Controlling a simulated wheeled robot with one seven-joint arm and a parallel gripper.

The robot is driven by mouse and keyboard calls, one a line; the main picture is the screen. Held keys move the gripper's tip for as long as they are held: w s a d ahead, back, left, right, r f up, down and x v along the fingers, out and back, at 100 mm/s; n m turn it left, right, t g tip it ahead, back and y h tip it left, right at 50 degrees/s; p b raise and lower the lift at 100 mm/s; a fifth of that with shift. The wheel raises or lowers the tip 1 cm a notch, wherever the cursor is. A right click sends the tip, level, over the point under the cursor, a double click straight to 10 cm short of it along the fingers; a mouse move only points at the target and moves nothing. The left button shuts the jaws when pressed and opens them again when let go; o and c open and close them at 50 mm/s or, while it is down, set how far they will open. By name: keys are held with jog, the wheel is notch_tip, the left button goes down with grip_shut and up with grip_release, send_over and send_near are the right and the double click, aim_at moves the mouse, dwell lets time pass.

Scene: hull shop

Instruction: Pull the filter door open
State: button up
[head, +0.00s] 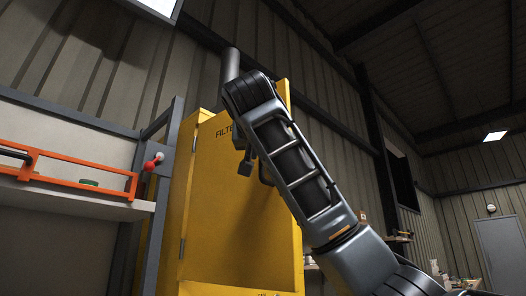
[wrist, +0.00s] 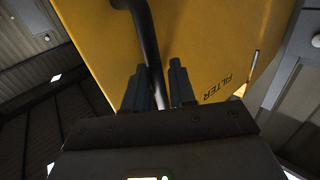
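The yellow filter door (head: 225,215) fills the middle of the head view. It carries the word FILTER near its top and has hinges on its left edge. My arm hides part of it, and I cannot tell whether it stands ajar. In the wrist view the filter door (wrist: 205,35) shows its lettering at the right. A dark, curved bar handle (wrist: 147,40) runs down from the top, between the two fingers of my gripper (wrist: 160,80). In the head view my gripper (head: 245,165) is mostly hidden behind my arm.
On the left stands a shelf (head: 70,200) with an orange rail (head: 85,170). A red-and-white knob (head: 152,164) is beside the grey post (head: 160,210), left of the yellow cabinet. A cluttered bench (head: 460,283) and a grey door (head: 500,250) are far off at the right.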

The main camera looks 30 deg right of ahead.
jog(key=shift+o, duration=0.8)
jog(key=b+v, duration=0.2)
jog(key=v, duration=0.5)
jog(key=shift+s+a, duration=0.2)
jog(key=shift+s, duration=0.1)
jog(key=shift+f, duration=0.1)
